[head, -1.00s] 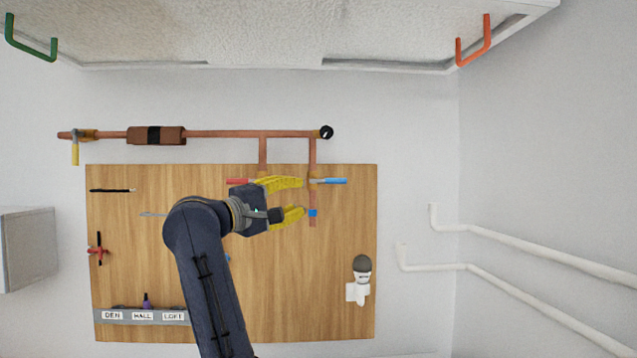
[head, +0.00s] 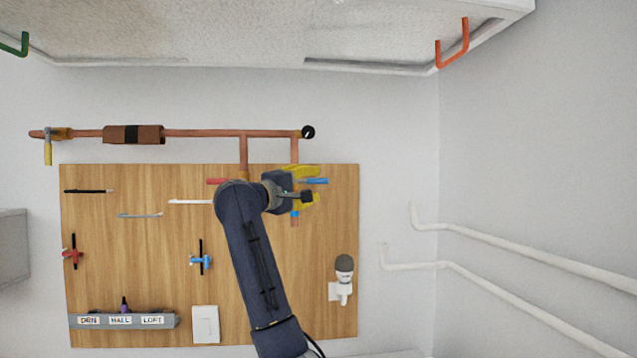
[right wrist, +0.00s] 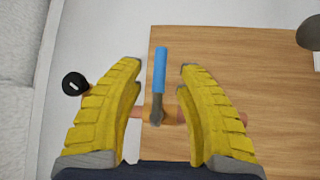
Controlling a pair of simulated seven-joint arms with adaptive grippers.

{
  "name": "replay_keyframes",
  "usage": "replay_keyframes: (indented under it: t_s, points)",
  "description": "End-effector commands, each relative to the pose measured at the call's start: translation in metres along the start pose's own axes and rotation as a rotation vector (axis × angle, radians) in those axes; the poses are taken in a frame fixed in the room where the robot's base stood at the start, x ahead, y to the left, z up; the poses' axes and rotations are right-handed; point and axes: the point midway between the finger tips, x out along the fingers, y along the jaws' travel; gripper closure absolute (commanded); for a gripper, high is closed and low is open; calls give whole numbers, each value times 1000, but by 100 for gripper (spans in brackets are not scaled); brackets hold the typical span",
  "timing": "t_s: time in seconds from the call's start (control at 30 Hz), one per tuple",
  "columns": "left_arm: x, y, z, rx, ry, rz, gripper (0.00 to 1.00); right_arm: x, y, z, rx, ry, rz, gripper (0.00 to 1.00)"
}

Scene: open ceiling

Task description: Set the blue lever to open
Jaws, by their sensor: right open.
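The blue lever (head: 317,181) sits on a vertical copper branch pipe on the wooden board and points right, crosswise to the pipe. In the right wrist view the blue lever (right wrist: 160,70) stands between the yellow fingers, with a visible gap on each side. My right gripper (head: 314,187) is open around the lever and empty. Its fingers hide part of the valve and pipe in the head view. I cannot tell how deep the lever lies between the fingers. My left gripper is not in view.
A red lever (head: 216,181) is on the neighbouring branch, partly near my arm. A horizontal copper pipe (head: 225,133) runs above the board and ends in a black round part (head: 308,132). A grey-topped white fitting (head: 343,275) is at lower right. White pipes (head: 500,238) cross the right wall.

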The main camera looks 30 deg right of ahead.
Motion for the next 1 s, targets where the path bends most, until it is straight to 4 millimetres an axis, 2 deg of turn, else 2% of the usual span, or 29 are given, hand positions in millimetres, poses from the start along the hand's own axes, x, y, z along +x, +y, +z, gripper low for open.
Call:
replay_keyframes:
  t_s: [0.1, 0.3, 0.73, 0.77, 1.0]
  points:
    - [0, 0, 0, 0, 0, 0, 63, 16, 0, 0, -1, -2, 2, 63]
    - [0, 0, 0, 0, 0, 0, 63, 30, 0, 0, -1, -1, 1, 63]
    - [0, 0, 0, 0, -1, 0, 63, 35, 0, 0, 0, 1, 0, 63]
    - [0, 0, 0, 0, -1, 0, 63, 35, 0, 0, 0, 1, 0, 60]
    - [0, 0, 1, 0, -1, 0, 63, 35, 0, 0, 0, 1, 0, 88]
